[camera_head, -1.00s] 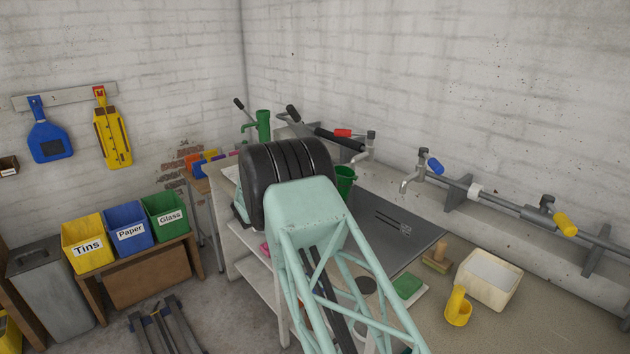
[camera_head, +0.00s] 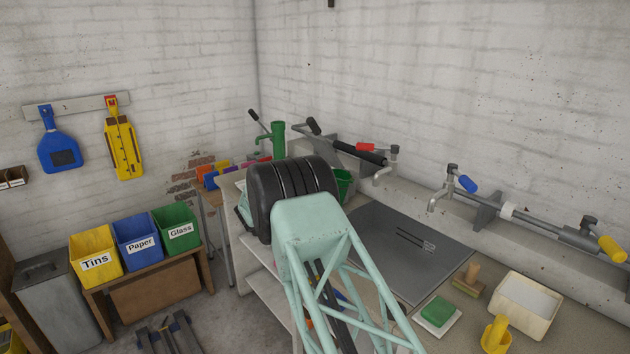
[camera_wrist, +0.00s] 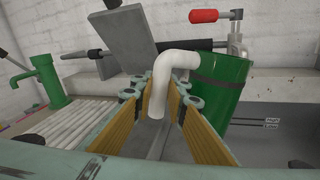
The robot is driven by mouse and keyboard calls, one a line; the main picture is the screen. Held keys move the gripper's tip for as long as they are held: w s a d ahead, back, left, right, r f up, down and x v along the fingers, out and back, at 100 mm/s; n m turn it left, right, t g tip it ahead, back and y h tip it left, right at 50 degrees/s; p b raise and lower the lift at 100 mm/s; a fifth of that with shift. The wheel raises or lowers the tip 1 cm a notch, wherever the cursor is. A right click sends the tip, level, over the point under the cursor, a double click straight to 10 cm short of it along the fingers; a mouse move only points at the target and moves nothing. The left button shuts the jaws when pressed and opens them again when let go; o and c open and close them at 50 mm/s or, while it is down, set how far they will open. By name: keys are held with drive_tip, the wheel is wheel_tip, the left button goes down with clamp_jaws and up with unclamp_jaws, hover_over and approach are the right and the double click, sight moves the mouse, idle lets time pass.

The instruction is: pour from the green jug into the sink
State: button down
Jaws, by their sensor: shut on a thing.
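The green jug (camera_wrist: 218,105) stands out at the right of centre in the wrist view, near upright, with a bent white handle (camera_wrist: 172,65). My gripper (camera_wrist: 160,100) is shut on that handle, one finger on each side. In the head view only part of the jug (camera_head: 343,184) shows behind my black wrist, and my fingers are hidden. The grey sink (camera_head: 395,245) lies to the right of the jug, with its basin clear in the part I see. Part of the sink also shows at lower right in the wrist view (camera_wrist: 275,135). I cannot tell the jug's height.
A red-handled tap (camera_head: 378,158) and a blue-handled tap (camera_head: 455,185) stand along the back of the sink. A green pump (camera_head: 278,140) stands behind at the left. A green sponge (camera_head: 437,310), brush (camera_head: 469,282), cream tub (camera_head: 527,302) and yellow mug (camera_head: 496,335) occupy the right counter.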

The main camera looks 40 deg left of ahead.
drive_tip(key=shift+f, duration=0.1)
idle(0.3)
drive_tip(key=shift+f+m+g+b, duration=0.15)
drive_tip(key=shift+f+m+b, duration=0.1)
drive_tip(key=shift+m+b, duration=0.45)
drive_tip(key=shift+f+m+g+b, duration=0.2)
drive_tip(key=shift+m+b, duration=0.25)
drive_tip(key=shift+m, duration=0.45)
drive_tip(key=shift+w+d+f+m+y+b, duration=0.15)
drive_tip(key=shift+d+m+y+b, duration=0.4)
drive_tip(key=shift+m, duration=0.65)
drive_tip(key=shift+f+b, duration=0.25)
drive_tip(key=shift+b, duration=0.4)
drive_tip(key=shift+d+r+m+g+b, duration=0.35)
drive_tip(key=shift+r+m+b, duration=0.4)
drive_tip(key=shift+b, duration=0.75)
idle(2.7)
